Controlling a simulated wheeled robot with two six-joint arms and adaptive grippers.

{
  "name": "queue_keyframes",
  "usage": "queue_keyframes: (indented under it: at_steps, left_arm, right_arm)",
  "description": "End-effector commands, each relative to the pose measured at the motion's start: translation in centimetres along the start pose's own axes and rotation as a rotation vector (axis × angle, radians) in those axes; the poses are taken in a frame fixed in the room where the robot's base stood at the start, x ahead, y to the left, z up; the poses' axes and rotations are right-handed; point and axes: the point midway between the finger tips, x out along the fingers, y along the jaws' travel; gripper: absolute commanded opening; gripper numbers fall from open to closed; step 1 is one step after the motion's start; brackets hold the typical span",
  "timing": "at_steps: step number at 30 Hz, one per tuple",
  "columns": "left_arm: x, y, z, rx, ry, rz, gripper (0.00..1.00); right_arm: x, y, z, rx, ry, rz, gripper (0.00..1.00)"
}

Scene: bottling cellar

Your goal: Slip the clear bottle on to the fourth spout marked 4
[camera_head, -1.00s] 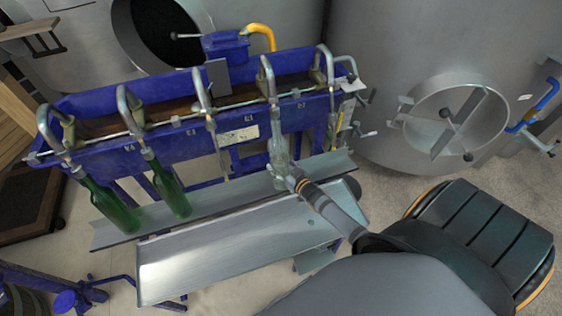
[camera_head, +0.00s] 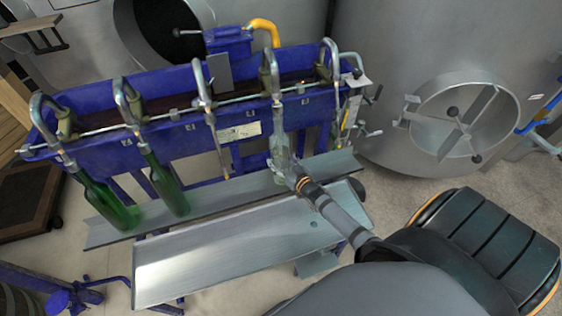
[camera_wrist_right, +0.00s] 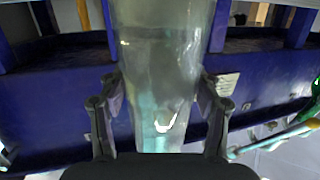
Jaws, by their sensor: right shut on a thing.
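The clear bottle (camera_head: 281,150) stands nearly upright under the fourth spout (camera_head: 271,78) of the blue filler. Its neck lines up with that spout and appears to be around its lower tube, though the overlap is hard to make out. My right gripper (camera_head: 290,174) is shut on the bottle, low on its body. In the right wrist view the clear bottle (camera_wrist_right: 165,75) fills the middle, with a finger of my right gripper (camera_wrist_right: 160,108) on each side. My left gripper is not in view.
Two green bottles (camera_head: 110,205) (camera_head: 168,186) hang at the first and second spouts. The third spout (camera_head: 203,85) and the fifth spout (camera_head: 331,62) are empty. A metal shelf (camera_head: 240,198) and sloping tray (camera_head: 225,255) lie below. A steel tank (camera_head: 400,60) stands behind right.

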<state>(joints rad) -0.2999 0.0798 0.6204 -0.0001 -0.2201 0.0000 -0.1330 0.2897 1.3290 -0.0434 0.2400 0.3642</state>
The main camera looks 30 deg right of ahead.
Motion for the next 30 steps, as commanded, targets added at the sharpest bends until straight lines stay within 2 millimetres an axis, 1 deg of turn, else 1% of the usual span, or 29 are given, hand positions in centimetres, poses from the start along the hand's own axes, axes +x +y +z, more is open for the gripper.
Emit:
queue_keyframes:
  at_steps: [1, 4, 30]
  left_arm:
    - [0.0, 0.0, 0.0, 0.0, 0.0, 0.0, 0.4]
    - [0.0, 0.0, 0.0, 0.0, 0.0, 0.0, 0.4]
    - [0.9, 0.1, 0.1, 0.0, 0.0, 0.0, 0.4]
  right_arm:
    - [0.1, -0.1, -0.4, 0.0, 0.008, -0.002, 0.13]
    - [0.1, -0.1, -0.3, 0.0, 0.008, -0.002, 0.13]
    - [0.1, -0.1, 0.8, 0.0, 0.007, -0.002, 0.13]
